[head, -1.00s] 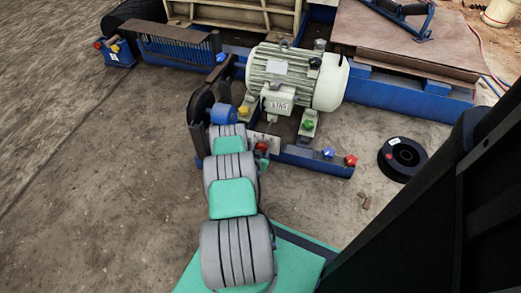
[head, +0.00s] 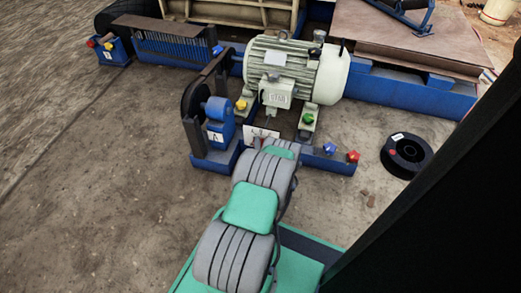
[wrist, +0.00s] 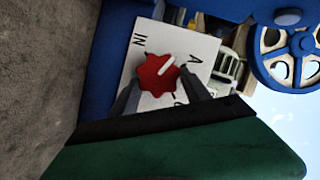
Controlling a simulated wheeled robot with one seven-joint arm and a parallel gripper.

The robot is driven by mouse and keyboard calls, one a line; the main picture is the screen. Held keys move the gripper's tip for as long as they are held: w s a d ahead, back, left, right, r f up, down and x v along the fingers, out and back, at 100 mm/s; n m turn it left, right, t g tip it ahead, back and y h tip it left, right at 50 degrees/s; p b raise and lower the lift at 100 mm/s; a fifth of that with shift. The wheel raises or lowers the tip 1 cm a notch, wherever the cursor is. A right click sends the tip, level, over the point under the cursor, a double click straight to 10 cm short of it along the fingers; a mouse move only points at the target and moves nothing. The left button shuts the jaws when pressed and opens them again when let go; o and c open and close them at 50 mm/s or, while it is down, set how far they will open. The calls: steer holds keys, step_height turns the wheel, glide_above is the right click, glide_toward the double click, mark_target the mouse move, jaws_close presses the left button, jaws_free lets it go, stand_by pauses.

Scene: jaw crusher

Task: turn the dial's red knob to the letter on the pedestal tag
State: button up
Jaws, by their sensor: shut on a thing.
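The red knob (wrist: 158,75) sits on a white dial plate (wrist: 182,42) in the wrist view. Its white pointer mark points up and right, between a letter that looks like N and an A, nearer the A. A third letter below right is mostly hidden. My gripper (wrist: 160,84) is shut on the knob, one finger on each side. In the head view the dial plate (head: 262,132) stands just beyond my arm, which hides the knob. A white tag (head: 215,137) on the blue pedestal (head: 220,122) bears a small letter that looks like A.
A pale electric motor (head: 292,72) stands behind the dial. Yellow, green, blue and red knobs (head: 353,156) sit along the blue frame. A black ring-shaped part (head: 406,155) lies on the floor at right. The floor at left is open.

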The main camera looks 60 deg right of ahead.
steer(key=m, duration=0.2)
steer(key=m+t+h, duration=0.1)
steer(key=m, duration=0.1)
steer(key=shift+f, duration=0.3)
stand_by(0.3)
steer(key=o, duration=1.4)
steer(key=shift+t, duration=0.3)
